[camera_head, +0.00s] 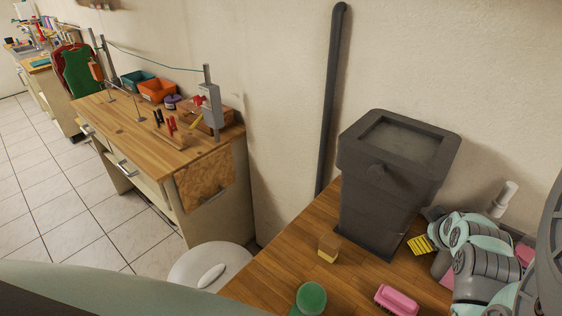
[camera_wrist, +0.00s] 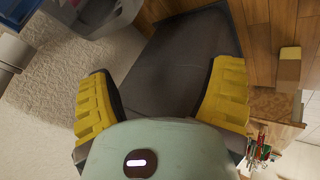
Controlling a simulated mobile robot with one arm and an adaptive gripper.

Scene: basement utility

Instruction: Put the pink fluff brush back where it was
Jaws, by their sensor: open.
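A pink brush (camera_head: 396,300) lies on the wooden counter at the bottom of the head view, in front of the dark grey bin. My gripper (camera_wrist: 165,72) has its two yellow fingers spread wide in the wrist view, with nothing held between them. The bin's grey surface (camera_wrist: 180,62) shows beyond and between the fingers. In the head view my gripper (camera_head: 420,244) is just right of the bin's base, partly hidden by my arm. The brush lies apart from it, nearer the camera. I cannot make out the brush in the wrist view.
The tall grey bin (camera_head: 390,200) stands on the counter against the wall. A yellow-brown sponge (camera_head: 329,248) and a green round item (camera_head: 311,297) lie left of the brush. A white spray bottle (camera_head: 503,199) and pink items partly hidden by my arm are at right.

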